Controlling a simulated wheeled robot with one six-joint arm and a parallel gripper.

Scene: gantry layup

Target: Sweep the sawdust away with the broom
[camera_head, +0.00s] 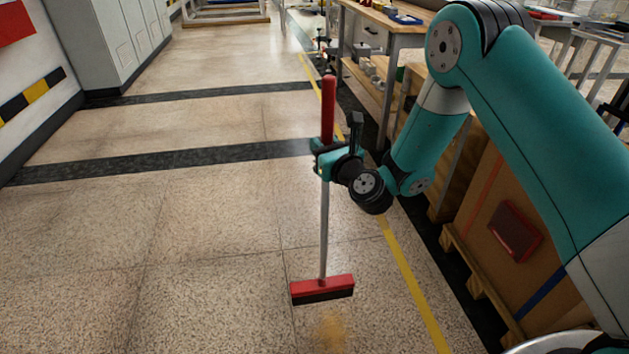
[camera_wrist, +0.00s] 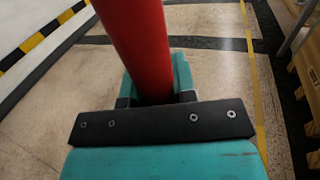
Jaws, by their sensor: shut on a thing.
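The broom (camera_head: 324,230) stands nearly upright, with a red grip at the top, a grey shaft and a red head (camera_head: 322,287) with dark bristles at or just above the floor. My gripper (camera_head: 324,160) is shut on the broom's handle near the lower end of the red grip. The red grip (camera_wrist: 138,45) also shows between the jaws in the wrist view, where the broom head is hidden. The sawdust (camera_head: 331,328) is a faint orange-brown patch on the floor, just in front of the broom head at the bottom of the head view.
A workbench (camera_head: 392,24) and a large cardboard box (camera_head: 490,230) on a wooden pallet stand along the right, beyond a yellow floor line (camera_head: 405,265). Grey cabinets (camera_head: 110,40) stand at the far left. The floor left of the broom is clear.

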